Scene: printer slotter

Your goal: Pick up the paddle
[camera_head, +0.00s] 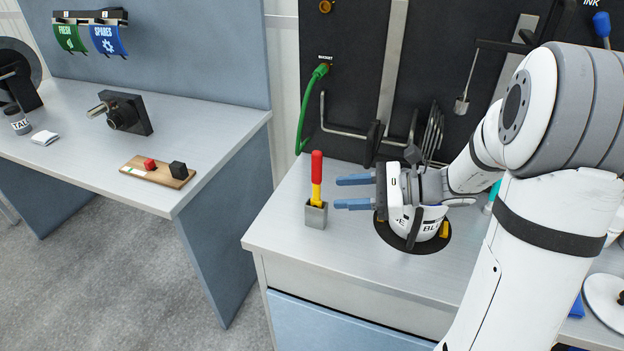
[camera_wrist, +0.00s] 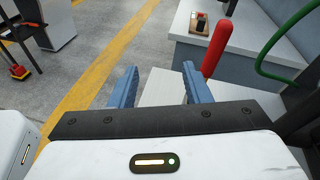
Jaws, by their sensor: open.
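An upright tool with a red handle and yellow shaft (camera_head: 316,180) stands in a small grey metal holder (camera_head: 316,215) near the counter's left edge. It is the likeliest paddle, but its lower end is hidden in the holder. My gripper (camera_head: 339,193) is open and empty, its two blue fingers pointing left just right of the tool. In the wrist view, the red handle (camera_wrist: 216,48) rises beside the right finger, outside the gap of my gripper (camera_wrist: 160,68). I cannot tell whether they touch.
A white lettered container (camera_head: 428,232) sits in a dark ring below my gripper. A green hose (camera_head: 303,110) and metal racks hang on the black panel behind. The left bench (camera_head: 75,150) holds a wooden board (camera_head: 150,178) and a dark device (camera_head: 125,112). A floor gap separates bench and counter.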

